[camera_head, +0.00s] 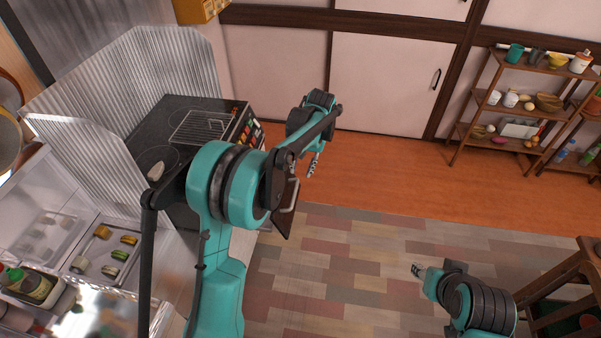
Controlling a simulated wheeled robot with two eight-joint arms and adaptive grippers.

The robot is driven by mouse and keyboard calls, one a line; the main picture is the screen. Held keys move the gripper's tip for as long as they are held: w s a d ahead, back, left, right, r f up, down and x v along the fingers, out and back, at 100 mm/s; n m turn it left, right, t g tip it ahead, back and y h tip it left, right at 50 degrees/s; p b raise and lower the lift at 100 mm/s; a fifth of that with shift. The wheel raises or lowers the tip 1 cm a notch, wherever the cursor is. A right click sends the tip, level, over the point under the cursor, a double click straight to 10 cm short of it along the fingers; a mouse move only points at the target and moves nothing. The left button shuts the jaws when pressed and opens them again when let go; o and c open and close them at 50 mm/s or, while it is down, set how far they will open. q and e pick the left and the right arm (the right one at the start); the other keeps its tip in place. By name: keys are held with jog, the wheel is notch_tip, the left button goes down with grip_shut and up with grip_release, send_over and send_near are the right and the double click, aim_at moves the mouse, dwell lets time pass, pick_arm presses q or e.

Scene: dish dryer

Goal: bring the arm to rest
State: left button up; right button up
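My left arm comes in from the bottom left, and its teal and black links reach up past the stove. My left gripper (314,165) points down over the wooden floor, just right of the stove's front. Its fingers are small here, and I cannot tell whether they are open or shut. My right arm is at the lower right, low over the patterned rug. My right gripper (418,270) points left, away from any object. Its fingers are too small to read. I see nothing held in either one.
A black stove (168,118) with a wire grill and a metal splash guard (150,75) stands at the left. A wooden shelf (490,95) stands at the back right, a wooden stool (560,285) at the right. The rug (350,260) is clear.

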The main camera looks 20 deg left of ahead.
dwell(0.4)
pick_arm(q)
jog(key=s+r+t+h, duration=0.1)
jog(key=s+r+t, duration=0.2)
jog(key=s+r, duration=0.85)
jog(key=s+d+f+t, duration=0.1)
jog(key=s+f+t, duration=0.1)
jog(key=s, duration=0.6)
jog(key=s+f+m+t+h, duration=0.1)
jog(key=s+f+t, duration=0.1)
jog(key=s, duration=0.6)
jog(key=shift+s+d+f, duration=0.15)
jog(key=shift+s+d, duration=0.15)
jog(key=shift+d, duration=0.05)
